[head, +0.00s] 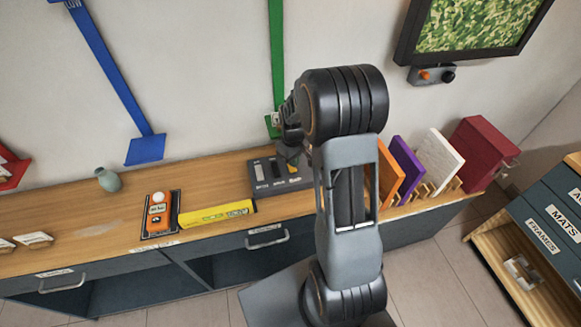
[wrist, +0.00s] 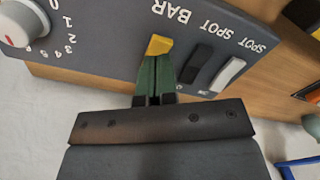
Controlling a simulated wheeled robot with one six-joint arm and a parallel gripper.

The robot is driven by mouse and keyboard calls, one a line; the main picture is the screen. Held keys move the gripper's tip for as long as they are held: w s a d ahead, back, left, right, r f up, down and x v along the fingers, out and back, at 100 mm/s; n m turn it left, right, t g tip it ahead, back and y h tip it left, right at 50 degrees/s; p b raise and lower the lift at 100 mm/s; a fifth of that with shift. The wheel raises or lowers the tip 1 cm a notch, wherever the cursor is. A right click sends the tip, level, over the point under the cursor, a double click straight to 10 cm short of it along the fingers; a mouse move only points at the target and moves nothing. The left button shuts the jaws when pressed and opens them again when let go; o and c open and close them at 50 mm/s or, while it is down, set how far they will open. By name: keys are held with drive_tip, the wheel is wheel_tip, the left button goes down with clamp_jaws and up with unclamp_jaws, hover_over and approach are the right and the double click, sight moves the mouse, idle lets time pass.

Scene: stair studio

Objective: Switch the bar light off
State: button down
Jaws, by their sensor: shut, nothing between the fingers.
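The control panel (wrist: 110,55) is a dark grey box with a row of rocker switches, seen upside down in the wrist view. The yellow switch (wrist: 159,45) is beside the label BAR. A black switch (wrist: 196,62) and a white switch (wrist: 229,73) are beside the SPOT labels. My gripper (wrist: 156,64) is shut and empty, with its green fingertips at the near end of the yellow switch; I cannot tell if they touch it. In the head view the panel (head: 262,184) stands on the counter, partly hidden by my arm. The fingertips are not clear there.
A numbered dial (wrist: 17,27) is on the same panel. On the counter (head: 75,215) are a yellow box (head: 215,213), an orange device (head: 158,222) in a tray, a vase (head: 108,180) and upright coloured boards (head: 405,168) right of my arm. A green strip (head: 277,60) hangs behind the panel.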

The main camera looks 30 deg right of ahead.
sight(293, 169)
drive_tip(key=shift+f+b, duration=1.1)
drive_tip(key=shift+f, duration=0.35)
idle(0.6)
drive_tip(key=shift+r, duration=0.1)
drive_tip(key=shift+r+p, duration=2.65)
drive_tip(key=shift+r, duration=0.8)
